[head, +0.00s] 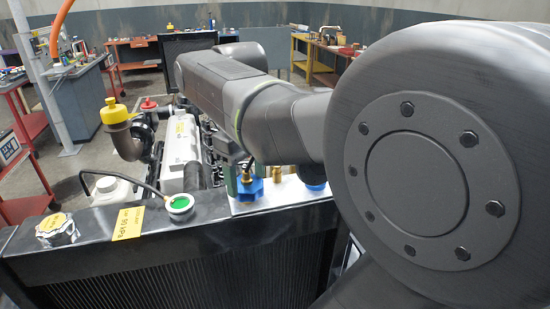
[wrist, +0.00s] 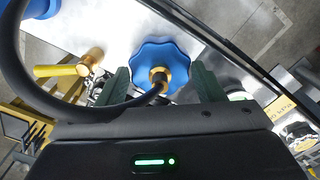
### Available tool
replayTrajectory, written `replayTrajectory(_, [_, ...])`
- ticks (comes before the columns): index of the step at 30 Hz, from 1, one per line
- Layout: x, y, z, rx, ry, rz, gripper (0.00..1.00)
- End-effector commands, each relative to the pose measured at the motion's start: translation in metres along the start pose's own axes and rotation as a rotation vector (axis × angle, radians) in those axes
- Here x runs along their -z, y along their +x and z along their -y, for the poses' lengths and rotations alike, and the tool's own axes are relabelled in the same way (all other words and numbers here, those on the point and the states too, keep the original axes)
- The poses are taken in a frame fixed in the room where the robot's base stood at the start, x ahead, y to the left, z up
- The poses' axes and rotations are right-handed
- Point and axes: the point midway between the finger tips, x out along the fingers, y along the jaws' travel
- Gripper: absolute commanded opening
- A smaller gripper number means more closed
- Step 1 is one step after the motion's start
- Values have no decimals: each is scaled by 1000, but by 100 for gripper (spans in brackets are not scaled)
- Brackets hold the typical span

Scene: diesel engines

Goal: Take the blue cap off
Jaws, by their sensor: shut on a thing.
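The blue cap (wrist: 178,52) is a lobed knob with a brass centre fitting. In the wrist view it lies between the two green-grey fingers of my gripper (wrist: 162,85), which is shut on it. In the head view the blue cap (head: 250,188) sits at the white plate on top of the radiator, with my gripper (head: 246,175) over it. My arm hides part of that area. I cannot tell whether the cap is seated or lifted.
A brass valve (head: 276,174) stands right beside the cap, and a second blue knob (head: 315,186) is further right. The engine (head: 180,145) is behind.

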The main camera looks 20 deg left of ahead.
Motion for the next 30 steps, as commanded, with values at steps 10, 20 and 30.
replayTrajectory(10, [0,-9,0,1,2,1,16])
replayTrajectory(20, [0,-30,0,0,2,-1,16])
replayTrajectory(30, [0,-50,0,0,3,0,16])
